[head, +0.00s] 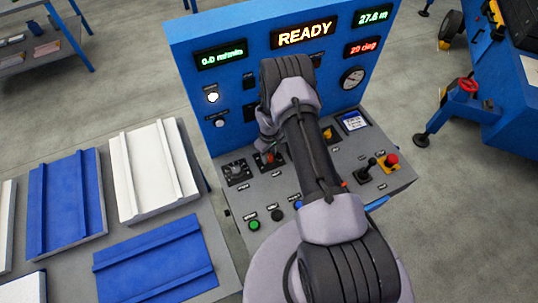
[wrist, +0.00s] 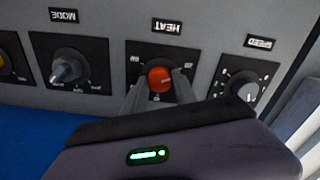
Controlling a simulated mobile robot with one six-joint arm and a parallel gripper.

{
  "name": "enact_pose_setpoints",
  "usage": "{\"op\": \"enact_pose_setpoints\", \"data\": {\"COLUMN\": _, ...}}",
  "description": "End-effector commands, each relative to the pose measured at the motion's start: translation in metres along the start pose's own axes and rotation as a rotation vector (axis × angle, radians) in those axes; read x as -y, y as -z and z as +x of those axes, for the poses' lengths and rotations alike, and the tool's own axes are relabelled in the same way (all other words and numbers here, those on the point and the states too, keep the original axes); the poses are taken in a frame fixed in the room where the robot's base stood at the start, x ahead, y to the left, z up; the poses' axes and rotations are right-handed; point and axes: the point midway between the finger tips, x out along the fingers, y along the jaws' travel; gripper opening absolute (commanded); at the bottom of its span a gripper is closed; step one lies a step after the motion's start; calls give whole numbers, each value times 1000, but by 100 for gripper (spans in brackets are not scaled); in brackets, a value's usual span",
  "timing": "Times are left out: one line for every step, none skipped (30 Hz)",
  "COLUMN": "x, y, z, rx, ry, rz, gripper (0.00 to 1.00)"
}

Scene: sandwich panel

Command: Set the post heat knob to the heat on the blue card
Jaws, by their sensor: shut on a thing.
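The heat knob (wrist: 160,79) is red and sits on a black plate marked HEAT, upside down in the wrist view. My gripper (wrist: 158,92) is shut on this knob, one grey finger on each side. In the head view the red knob (head: 269,158) shows at the panel's left, partly behind my arm. The plate's scale marks are too small to read and partly hidden by the fingers. A white card with a blue edge (head: 352,122) lies at the console's back right. Its writing is too small to read.
The speed knob (wrist: 247,91) and mode knob (wrist: 68,70) flank the heat knob closely. A yellow knob (head: 328,134), black lever (head: 367,168) and red stop button (head: 391,160) stand further right. The blue display board (head: 235,90) rises behind. White and blue panels lie on the left table.

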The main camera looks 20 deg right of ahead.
Motion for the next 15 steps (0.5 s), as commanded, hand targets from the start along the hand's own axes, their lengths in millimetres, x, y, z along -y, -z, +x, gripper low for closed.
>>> {"op": "enact_pose_setpoints", "data": {"x": 0, "y": 0, "z": 2, "rx": 0, "ry": 0, "rz": 17, "gripper": 0}}
{"op": "enact_pose_setpoints", "data": {"x": 0, "y": 0, "z": 2, "rx": -1, "ry": 0, "rz": 32, "gripper": 0}}
{"op": "enact_pose_setpoints", "data": {"x": 0, "y": 1, "z": 2, "rx": -1, "ry": -1, "rz": 54, "gripper": 0}}
{"op": "enact_pose_setpoints", "data": {"x": 0, "y": 1, "z": 2, "rx": -1, "ry": -1, "rz": 73, "gripper": 0}}
{"op": "enact_pose_setpoints", "data": {"x": 0, "y": 0, "z": 3, "rx": -1, "ry": 0, "rz": 94, "gripper": 0}}
{"op": "enact_pose_setpoints", "data": {"x": 0, "y": 0, "z": 4, "rx": -1, "ry": 0, "rz": 124, "gripper": 0}}
{"op": "enact_pose_setpoints", "data": {"x": 0, "y": 0, "z": 4, "rx": -1, "ry": -1, "rz": 148, "gripper": 0}}
{"op": "enact_pose_setpoints", "data": {"x": -1, "y": 1, "z": 4, "rx": -2, "ry": -1, "rz": 174, "gripper": 0}}
{"op": "enact_pose_setpoints", "data": {"x": 0, "y": 1, "z": 4, "rx": -2, "ry": -1, "rz": 210, "gripper": 0}}
{"op": "enact_pose_setpoints", "data": {"x": 0, "y": 0, "z": 4, "rx": -1, "ry": -1, "rz": 238, "gripper": 0}}
{"op": "enact_pose_setpoints", "data": {"x": 0, "y": 1, "z": 4, "rx": -2, "ry": -1, "rz": 266, "gripper": 0}}
{"op": "enact_pose_setpoints", "data": {"x": -1, "y": 1, "z": 4, "rx": -2, "ry": -1, "rz": 304, "gripper": 0}}
{"op": "enact_pose_setpoints", "data": {"x": -1, "y": 1, "z": 4, "rx": -2, "ry": -1, "rz": 333, "gripper": 0}}
{"op": "enact_pose_setpoints", "data": {"x": 0, "y": 1, "z": 4, "rx": -2, "ry": -1, "rz": 362, "gripper": 0}}
{"op": "enact_pose_setpoints", "data": {"x": 0, "y": 1, "z": 4, "rx": -2, "ry": -1, "rz": 400, "gripper": 0}}
